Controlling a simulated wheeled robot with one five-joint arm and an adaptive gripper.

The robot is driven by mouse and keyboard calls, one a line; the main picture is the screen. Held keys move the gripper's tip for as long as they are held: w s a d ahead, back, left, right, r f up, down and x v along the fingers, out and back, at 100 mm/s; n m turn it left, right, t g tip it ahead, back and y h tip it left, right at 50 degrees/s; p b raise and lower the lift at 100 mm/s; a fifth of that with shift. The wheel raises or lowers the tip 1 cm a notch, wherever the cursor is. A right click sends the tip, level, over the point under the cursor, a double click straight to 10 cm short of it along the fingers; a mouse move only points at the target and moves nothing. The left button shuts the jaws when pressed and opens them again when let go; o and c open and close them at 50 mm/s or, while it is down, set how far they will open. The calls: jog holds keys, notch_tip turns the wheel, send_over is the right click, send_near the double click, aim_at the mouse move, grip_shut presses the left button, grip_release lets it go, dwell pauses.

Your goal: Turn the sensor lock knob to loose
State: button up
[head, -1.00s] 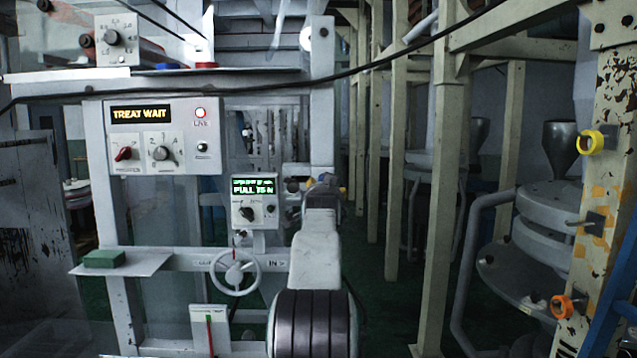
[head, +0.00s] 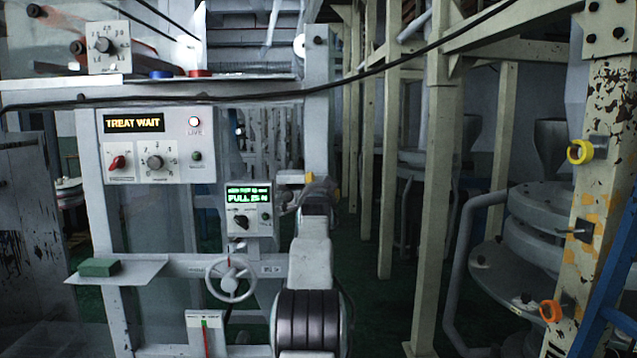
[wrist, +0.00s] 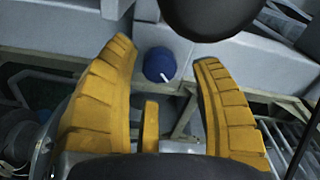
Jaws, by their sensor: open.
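A round blue knob (wrist: 160,65) with a short white pointer mark shows in the wrist view. It lies beyond the fingertips, between them, and nothing touches it. No label on it is readable, so I cannot tell if it is the sensor lock knob. My gripper (wrist: 168,70) is open and empty, with its two yellow ribbed fingers wide apart. In the head view my arm reaches toward the machine frame, and its far end hides what lies behind it.
A dark round object (wrist: 208,15) hangs close at the top of the wrist view. In the head view, a control panel (head: 155,145), a small green-display box (head: 249,209) and a handwheel (head: 231,278) stand left of my arm. Cream posts (head: 437,200) stand to the right.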

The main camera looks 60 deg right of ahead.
jog(key=shift+p+x, duration=0.8)
jog(key=shift+x, duration=0.4)
jog(key=shift+c, duration=0.4)
jog(key=shift+a, duration=0.1)
grip_shut()
jog(key=shift+r, duration=0.1)
jog(key=n, duration=0.3)
jog(key=shift+n+b, duration=0.3)
jog(key=shift+b, duration=0.05)
jog(key=shift+r+n, duration=0.2)
jog(key=shift+n, duration=1.6)
jog(key=shift+a, duration=0.1)
